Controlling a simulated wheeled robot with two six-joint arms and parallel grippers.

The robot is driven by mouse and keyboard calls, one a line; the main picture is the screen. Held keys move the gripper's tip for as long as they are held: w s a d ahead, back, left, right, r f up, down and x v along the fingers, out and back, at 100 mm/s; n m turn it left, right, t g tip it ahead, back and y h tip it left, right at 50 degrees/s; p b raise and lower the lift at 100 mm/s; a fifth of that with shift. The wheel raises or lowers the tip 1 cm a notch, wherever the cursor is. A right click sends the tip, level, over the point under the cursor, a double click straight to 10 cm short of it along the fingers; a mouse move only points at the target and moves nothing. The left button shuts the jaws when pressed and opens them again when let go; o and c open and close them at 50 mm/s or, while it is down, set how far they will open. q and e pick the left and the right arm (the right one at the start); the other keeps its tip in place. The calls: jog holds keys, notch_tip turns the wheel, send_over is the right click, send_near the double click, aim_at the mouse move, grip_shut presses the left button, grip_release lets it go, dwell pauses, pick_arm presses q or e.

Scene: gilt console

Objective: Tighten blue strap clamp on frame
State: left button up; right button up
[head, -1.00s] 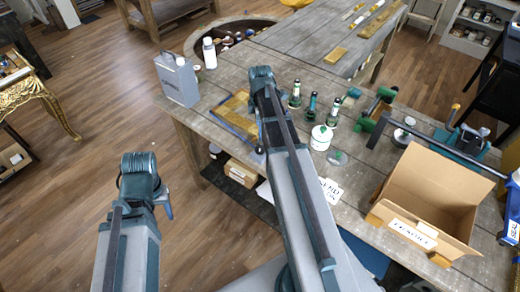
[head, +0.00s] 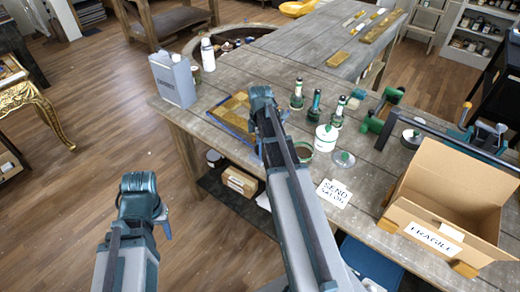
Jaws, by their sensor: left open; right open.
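A flat wooden frame (head: 222,124) with a blue strap along its edge lies on the grey workbench near its left end. My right gripper (head: 264,110) is over the right side of the frame, and its wrist and arm hide that part. Its fingers are mostly hidden, so I cannot tell whether they touch the frame or strap. The strap's tightening part is not clear to me. My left gripper (head: 160,222) is open and empty, over the floor in front of the bench, well away from the frame.
A metal can (head: 173,80) stands left of the frame. Several bottles, a white jar (head: 326,138) and a paper sign (head: 334,193) are to the right. An open cardboard box (head: 440,215) sits at the front right.

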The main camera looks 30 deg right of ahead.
grip_shut()
dwell(0.4)
jog(key=m, duration=0.4)
jog(key=shift+m, duration=2.6)
